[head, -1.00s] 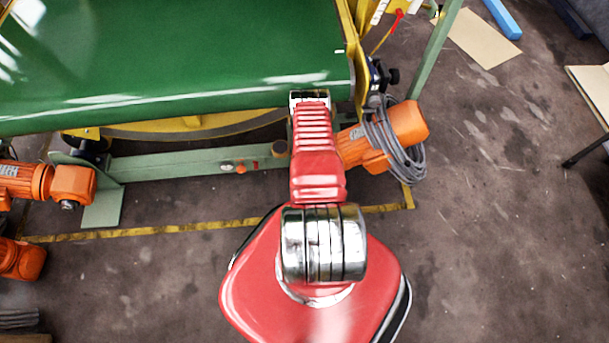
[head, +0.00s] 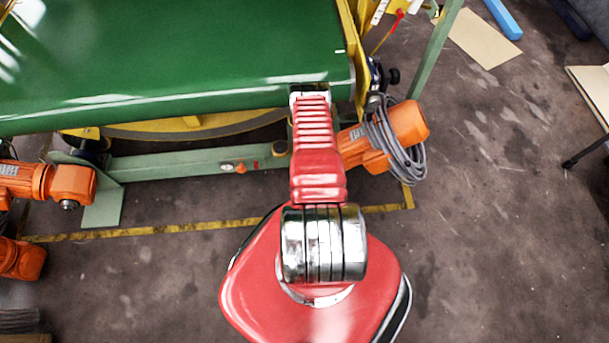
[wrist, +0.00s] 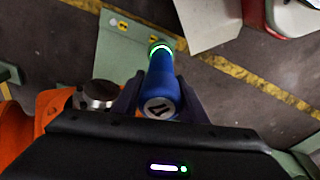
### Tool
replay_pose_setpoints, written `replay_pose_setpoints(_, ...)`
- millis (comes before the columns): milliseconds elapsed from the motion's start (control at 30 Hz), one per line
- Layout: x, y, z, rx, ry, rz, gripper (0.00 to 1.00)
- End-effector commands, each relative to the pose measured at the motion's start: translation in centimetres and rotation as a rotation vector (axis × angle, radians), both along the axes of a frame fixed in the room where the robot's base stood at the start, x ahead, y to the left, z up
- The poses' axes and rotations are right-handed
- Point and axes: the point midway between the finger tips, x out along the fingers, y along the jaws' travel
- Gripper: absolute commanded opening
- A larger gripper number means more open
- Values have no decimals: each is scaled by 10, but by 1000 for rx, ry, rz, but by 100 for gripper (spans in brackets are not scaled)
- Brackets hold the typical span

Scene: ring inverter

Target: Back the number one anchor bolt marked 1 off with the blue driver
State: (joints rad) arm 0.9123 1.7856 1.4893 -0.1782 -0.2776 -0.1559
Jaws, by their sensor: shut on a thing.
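In the wrist view the blue driver (wrist: 160,85) sits between the two dark fingers of my gripper (wrist: 153,92), which is shut on it. Its round end cap with a dark mark faces the camera. A green glowing ring (wrist: 160,49) shows at its far end, over the pale green plate (wrist: 122,55). Yellow round labels (wrist: 121,25) with dark marks lie on the plate; I cannot read them. The number one bolt cannot be made out; the driver may cover it. In the head view my red arm hides the gripper and driver.
An orange motor (head: 409,122) with a coiled grey cable (head: 405,165) is close right of my arm. The green conveyor belt (head: 170,55) and its pale green frame (head: 185,163) lie ahead. More orange motors (head: 72,185) stand at left.

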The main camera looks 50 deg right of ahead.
Motion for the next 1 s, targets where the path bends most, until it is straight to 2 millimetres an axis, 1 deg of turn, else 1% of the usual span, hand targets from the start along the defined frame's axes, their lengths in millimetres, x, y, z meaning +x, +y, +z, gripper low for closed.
replay_pose_setpoints(800, 1, -1, 32, -2, -1, 0, 6)
replay_pose_setpoints(1000, 0, -1, 34, -1, -1, 0, 6)
